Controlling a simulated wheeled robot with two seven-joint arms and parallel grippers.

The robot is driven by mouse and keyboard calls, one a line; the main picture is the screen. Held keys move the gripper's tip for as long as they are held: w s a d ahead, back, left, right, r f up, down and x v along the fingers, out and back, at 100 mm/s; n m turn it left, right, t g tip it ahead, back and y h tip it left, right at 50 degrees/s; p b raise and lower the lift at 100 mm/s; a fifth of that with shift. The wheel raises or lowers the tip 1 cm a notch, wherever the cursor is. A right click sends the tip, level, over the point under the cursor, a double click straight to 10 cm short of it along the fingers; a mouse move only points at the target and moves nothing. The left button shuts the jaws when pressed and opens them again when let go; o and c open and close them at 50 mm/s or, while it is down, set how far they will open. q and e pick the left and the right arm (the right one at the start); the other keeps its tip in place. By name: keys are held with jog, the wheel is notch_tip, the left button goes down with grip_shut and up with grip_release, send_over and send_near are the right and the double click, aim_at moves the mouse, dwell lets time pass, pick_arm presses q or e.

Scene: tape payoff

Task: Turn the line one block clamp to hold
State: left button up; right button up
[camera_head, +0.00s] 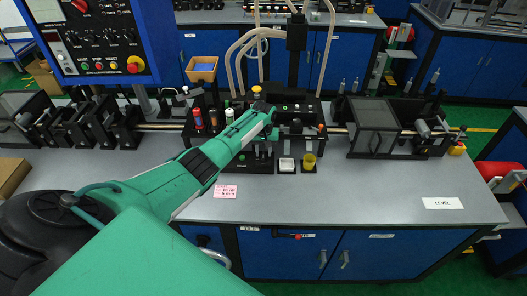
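My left arm reaches in from the lower left. Its gripper (270,128) is small and dark at the front of the black bench station (300,115), and I cannot tell whether its fingers are open or shut. A line one block clamp cannot be picked out for certain at this size. A small yellow knob (257,89) stands just behind the arm's end, and whether it belongs to the clamp is unclear. Part of the station behind the gripper is hidden by the arm. My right gripper is not in view.
A blue control panel (95,42) stands at the upper left. Black rail units (85,122) stand at the left, with a clear-covered unit (375,125) at the right. A yellow cup (309,161) and white tray (286,165) sit in front.

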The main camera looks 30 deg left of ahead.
aim_at(264, 153)
pick_arm(q)
jog(key=shift+r, duration=0.1)
notch_tip(264, 153, up, 14)
jog(key=b, duration=0.3)
jog(key=shift+f, duration=0.2)
dwell(0.5)
